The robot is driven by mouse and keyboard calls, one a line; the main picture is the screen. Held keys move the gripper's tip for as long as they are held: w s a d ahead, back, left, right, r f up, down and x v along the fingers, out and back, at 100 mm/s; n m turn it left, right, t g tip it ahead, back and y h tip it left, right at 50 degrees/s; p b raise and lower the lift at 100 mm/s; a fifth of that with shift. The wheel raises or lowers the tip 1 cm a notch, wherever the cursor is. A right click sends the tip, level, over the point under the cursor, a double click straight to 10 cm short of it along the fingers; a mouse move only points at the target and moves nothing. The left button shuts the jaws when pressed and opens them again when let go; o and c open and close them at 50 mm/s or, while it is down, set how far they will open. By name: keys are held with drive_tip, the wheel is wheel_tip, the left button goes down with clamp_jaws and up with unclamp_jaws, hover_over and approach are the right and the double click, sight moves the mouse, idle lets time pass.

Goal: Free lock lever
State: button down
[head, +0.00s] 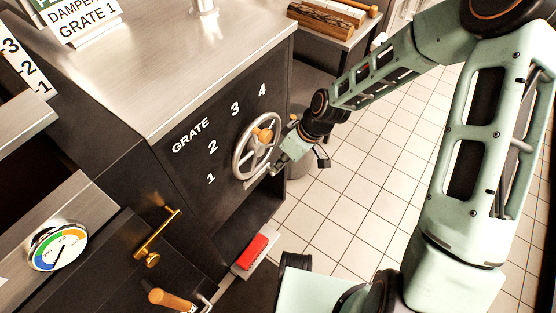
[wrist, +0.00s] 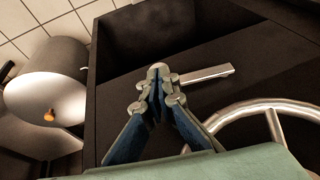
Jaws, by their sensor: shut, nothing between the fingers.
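The lock lever (wrist: 207,74) is a short flat metal bar on the dark front panel. In the wrist view it lies near the silver handwheel rim (wrist: 262,108), its left end close to my fingertips. My gripper (wrist: 158,85) is shut and empty, its fingertips together beside that end; I cannot tell whether they touch it. In the head view my gripper (head: 272,170) is at the lower right of the handwheel (head: 240,160), which has a wooden knob (head: 262,135). The lever (head: 256,182) shows there as a small pale bar below the wheel, partly hard to make out.
GRATE numbers 1 to 4 (head: 212,147) arc around the wheel. A dark open recess (head: 240,222) lies below, with a red-topped block (head: 256,251). A brass handle (head: 158,235) and gauge (head: 58,246) are at left. Tiled floor (head: 330,215) is clear at right.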

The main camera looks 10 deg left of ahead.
wheel_tip(320, 180, down, 6)
drive_tip(key=m+g+y+b, duration=0.1)
drive_tip(key=g+y+b, duration=0.1)
drive_tip(key=g, duration=0.3)
drive_tip(key=shift+s+a+f, duration=0.15)
drive_tip(key=shift+s, duration=0.15)
idle(0.7)
drive_tip(key=w+p+v, duration=0.1)
drive_tip(key=p+v, duration=0.2)
drive_tip(key=v, duration=1)
drive_tip(key=shift+d, duration=0.25)
drive_tip(key=shift+w, duration=0.15)
